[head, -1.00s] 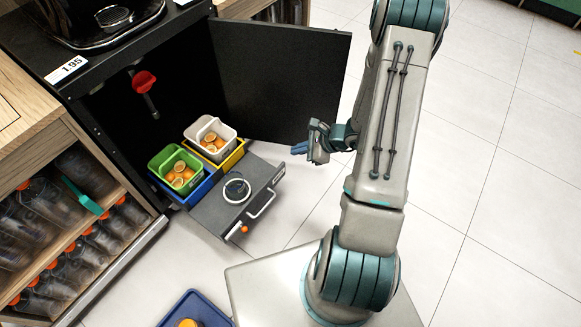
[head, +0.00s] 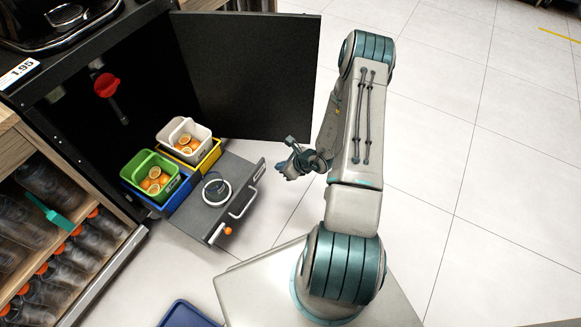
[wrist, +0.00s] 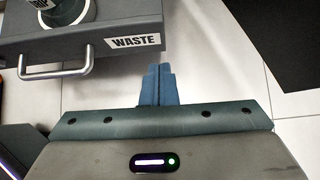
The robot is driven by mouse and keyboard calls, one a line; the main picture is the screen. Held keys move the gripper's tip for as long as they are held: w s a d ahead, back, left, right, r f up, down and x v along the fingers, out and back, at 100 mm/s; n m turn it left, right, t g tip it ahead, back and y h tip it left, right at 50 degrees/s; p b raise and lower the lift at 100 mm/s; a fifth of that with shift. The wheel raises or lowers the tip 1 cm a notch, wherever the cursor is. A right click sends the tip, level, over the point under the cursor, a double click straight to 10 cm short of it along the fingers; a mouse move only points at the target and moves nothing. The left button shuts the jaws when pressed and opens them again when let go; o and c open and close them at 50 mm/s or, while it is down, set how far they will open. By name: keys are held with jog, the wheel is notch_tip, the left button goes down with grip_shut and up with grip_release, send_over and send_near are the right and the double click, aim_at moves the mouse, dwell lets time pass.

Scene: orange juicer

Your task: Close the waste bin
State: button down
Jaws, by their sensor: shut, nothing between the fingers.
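The waste bin is a grey pull-out drawer (head: 232,172) standing out of the black cabinet, with a silver bar handle (head: 243,204) on its front. In the wrist view its front shows a WASTE label (wrist: 134,42) and the handle (wrist: 55,72). Behind the front sit a green bin (head: 150,177) and a white bin (head: 184,140), both holding orange halves. My gripper (head: 281,174) is outside the drawer, just right of its front right corner. Its blue fingers (wrist: 158,72) are together and empty, to the right of and below the label, apart from the handle.
The open black cabinet door (head: 245,75) stands behind the drawer and my gripper. An orange-knobbed part (head: 227,231) is at the drawer's front left. A shelf of bottles (head: 60,260) is at left, a blue tray (head: 185,315) at bottom. Tiled floor at right is clear.

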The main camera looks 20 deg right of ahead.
aim_at(264, 162)
jog(key=w, duration=0.1)
jog(key=w+a+b, duration=0.1)
jog(key=w+a, duration=0.1)
jog(key=shift+w+a+f, duration=0.2)
jog(key=shift+f, duration=0.05)
jog(key=shift+w+a, duration=0.1)
